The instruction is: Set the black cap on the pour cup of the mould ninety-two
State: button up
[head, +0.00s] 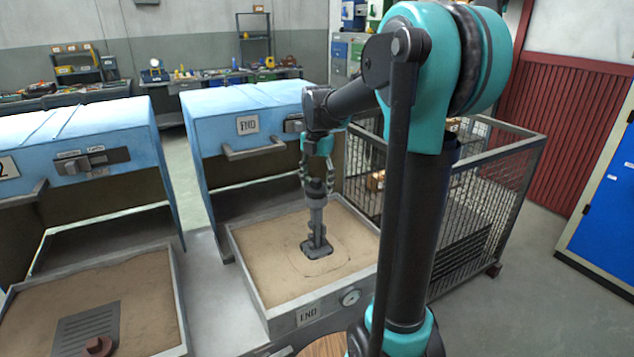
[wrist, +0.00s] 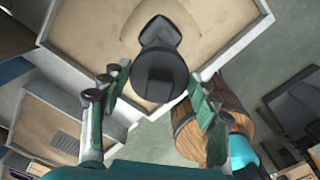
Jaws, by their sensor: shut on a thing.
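My gripper (head: 316,192) points down over the sand bed of the right-hand mould (head: 262,300). In the head view the cap is hard to separate from the fingertips. Whether cap and fitting touch cannot be told. The plate on this mould's front seems to read "FND" or "END"; no ninety-two is readable.
A second sand bed (head: 130,283) lies at the left, with a grey grate (head: 88,327) and a reddish-brown piece (head: 97,346). Blue hoods (head: 235,112) stand behind both beds. A wire cage (head: 475,190) stands close on the right. A wooden barrel (wrist: 215,110) shows in the wrist view.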

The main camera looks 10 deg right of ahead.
aim_at(318, 179)
dwell(0.3)
jog(key=o, duration=1.2)
jog(key=shift+r, duration=0.1)
notch_tip(318, 179, up, 12)
jog(key=shift+f, duration=0.1)
jog(key=shift+d+f+m, duration=0.15)
jog(key=shift+f+m, duration=0.3)
jog(key=shift+m, duration=0.05)
jog(key=s+f+m+t, duration=0.1)
jog(key=f+m, duration=0.2)
jog(key=m, duration=0.1)
jog(key=s+d+f+m+t, duration=0.1)
jog(key=f+m, duration=0.3)
jog(key=f+m+t, duration=0.1)
jog(key=f+m, duration=0.3)
jog(key=shift+s+d+m+t, duration=0.3)
jog(key=shift+s+d, duration=0.1)
jog(key=s+f+m, duration=0.4)
jog(key=s+f, duration=0.1)
jog(key=s, duration=0.1)
jog(key=s+d+f+m, duration=0.1)
jog(key=s+f+m, duration=0.4)
jog(key=s+f, duration=0.1)
jog(key=s+f+m, duration=0.5)
jog(key=s, duration=0.2)
jog(key=shift+s+d+f+t, duration=0.15)
jog(key=shift+s+d+t, duration=0.15)
jog(key=shift+d, duration=0.1)
